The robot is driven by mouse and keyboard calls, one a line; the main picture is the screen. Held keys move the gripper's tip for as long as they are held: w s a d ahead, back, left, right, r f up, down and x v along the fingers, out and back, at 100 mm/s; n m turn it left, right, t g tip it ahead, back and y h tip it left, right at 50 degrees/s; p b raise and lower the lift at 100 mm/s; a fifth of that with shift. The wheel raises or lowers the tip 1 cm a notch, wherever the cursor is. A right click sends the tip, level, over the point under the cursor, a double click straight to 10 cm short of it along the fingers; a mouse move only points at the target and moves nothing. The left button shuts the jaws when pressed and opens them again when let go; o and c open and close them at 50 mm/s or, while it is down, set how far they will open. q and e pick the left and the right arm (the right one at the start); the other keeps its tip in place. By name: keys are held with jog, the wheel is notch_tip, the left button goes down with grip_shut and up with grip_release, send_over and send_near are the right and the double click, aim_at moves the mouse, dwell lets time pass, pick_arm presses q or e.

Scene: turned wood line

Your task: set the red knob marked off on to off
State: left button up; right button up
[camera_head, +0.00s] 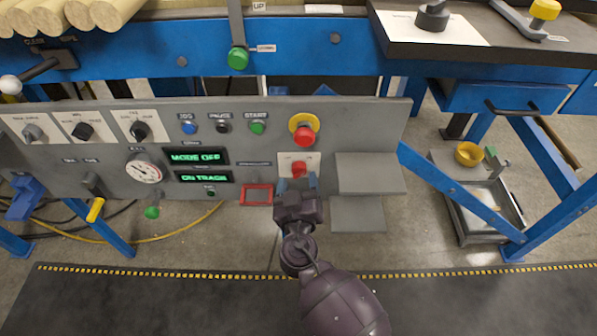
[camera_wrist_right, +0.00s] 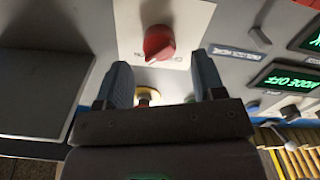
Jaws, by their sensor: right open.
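The red knob (camera_head: 299,168) sits on a white plate (camera_head: 286,158) at the right part of the grey control panel, below a red mushroom button. It also shows in the right wrist view (camera_wrist_right: 159,43), on its white plate (camera_wrist_right: 190,20), beyond the fingertips. Its printed marks are too small to read surely. My right gripper (camera_head: 297,184) is at the panel just below the knob. In the right wrist view the two blue-grey fingers (camera_wrist_right: 163,84) stand apart with nothing held between them. The knob appears ahead of the gap, apart from the fingers. My left gripper is not in view.
The red mushroom button (camera_head: 304,134) on a yellow ring is just above the knob. A red-framed square (camera_head: 257,195) is to the left, and grey ledges (camera_head: 368,172) jut out to the right. Green displays (camera_head: 196,157) read MODE OFF and ON TRACK.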

aim_at(299, 175)
jog(key=shift+w, duration=1.65)
jog(key=shift+c, duration=0.2)
jog(key=c, duration=0.9)
